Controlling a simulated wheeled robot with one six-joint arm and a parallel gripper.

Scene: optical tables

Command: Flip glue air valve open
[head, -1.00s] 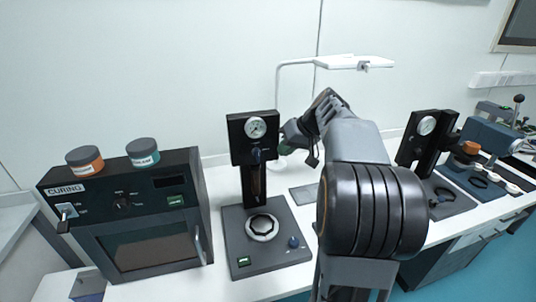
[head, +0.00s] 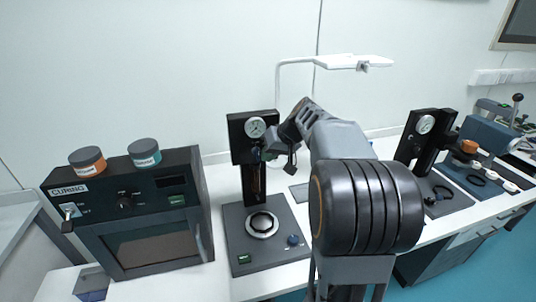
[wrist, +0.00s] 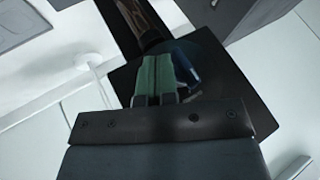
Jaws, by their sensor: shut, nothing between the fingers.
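The dispensing stand (head: 238,124) is a black upright with a round white gauge (head: 255,127) and an amber tube (head: 257,181) below. My gripper (head: 270,150) is at the right side of its head block, partly covering it. The blue valve lever there is mostly hidden in the head view. In the wrist view, my green fingers (wrist: 157,60) are shut and empty. A dark blue lever (wrist: 186,66) lies just right of the fingertips, against the black block (wrist: 222,70). I cannot tell whether they touch.
The curing oven (head: 135,215) stands at left with an orange jar (head: 88,161) and a teal jar (head: 144,153) on top. The stand's base holds a ring (head: 262,225) and a blue knob (head: 293,240). A second gauge stand (head: 423,140) is at right. A white lamp (head: 345,62) rises behind.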

